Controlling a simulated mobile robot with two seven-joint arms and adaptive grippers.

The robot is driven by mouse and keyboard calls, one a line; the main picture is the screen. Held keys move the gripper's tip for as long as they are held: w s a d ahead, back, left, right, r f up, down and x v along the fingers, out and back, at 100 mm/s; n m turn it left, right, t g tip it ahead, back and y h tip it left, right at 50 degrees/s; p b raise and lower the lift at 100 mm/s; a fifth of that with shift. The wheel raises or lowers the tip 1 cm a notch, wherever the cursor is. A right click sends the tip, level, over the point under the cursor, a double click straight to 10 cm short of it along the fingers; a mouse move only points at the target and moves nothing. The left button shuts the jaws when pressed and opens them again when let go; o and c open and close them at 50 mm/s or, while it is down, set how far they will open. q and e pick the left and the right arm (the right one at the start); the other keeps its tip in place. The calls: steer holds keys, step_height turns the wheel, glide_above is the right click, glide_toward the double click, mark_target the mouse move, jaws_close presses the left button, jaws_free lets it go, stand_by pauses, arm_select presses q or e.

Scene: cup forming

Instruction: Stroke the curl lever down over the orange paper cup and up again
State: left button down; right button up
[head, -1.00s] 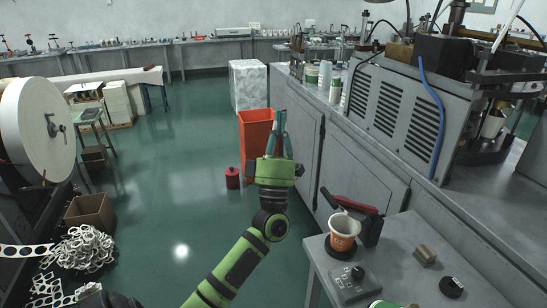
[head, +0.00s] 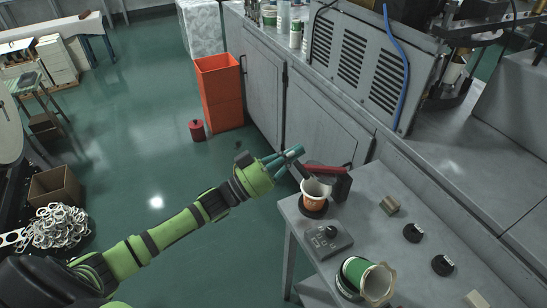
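The orange paper cup (head: 315,194) stands upright, with a pale rim, on a dark round holder at the table's left edge. The curl lever, with a red handle (head: 326,169), rises from a dark block (head: 341,187) behind the cup; the handle points left. My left gripper (head: 297,154) is just left of the handle's end, fingers pointing right. It looks open and empty, with a narrow gap between its teal fingers. I cannot tell whether a finger touches the handle. My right gripper is not in view.
A grey control box (head: 326,239) sits in front of the cup. A green cup (head: 368,279) lies tilted at the table's front. A grey cabinet (head: 320,130) stands behind.

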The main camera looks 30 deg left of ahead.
arm_select(q)
steer(key=shift+x, duration=0.95)
steer(key=s+a+f+t+h+b, duration=0.1)
steer(key=f+t+b, duration=0.1)
steer(key=f+b, duration=0.4)
steer(key=s+a+f+t+h+b, duration=0.1)
steer(key=s+f+t+h+b, duration=0.1)
steer(key=f+b, duration=0.5)
steer(key=b, duration=0.6)
steer(key=shift+s+a+t+h+b, duration=0.3)
steer(key=shift+a, duration=0.1)
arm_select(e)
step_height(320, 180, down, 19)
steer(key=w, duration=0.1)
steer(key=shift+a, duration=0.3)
arm_select(q)
steer(key=shift+r, duration=0.1)
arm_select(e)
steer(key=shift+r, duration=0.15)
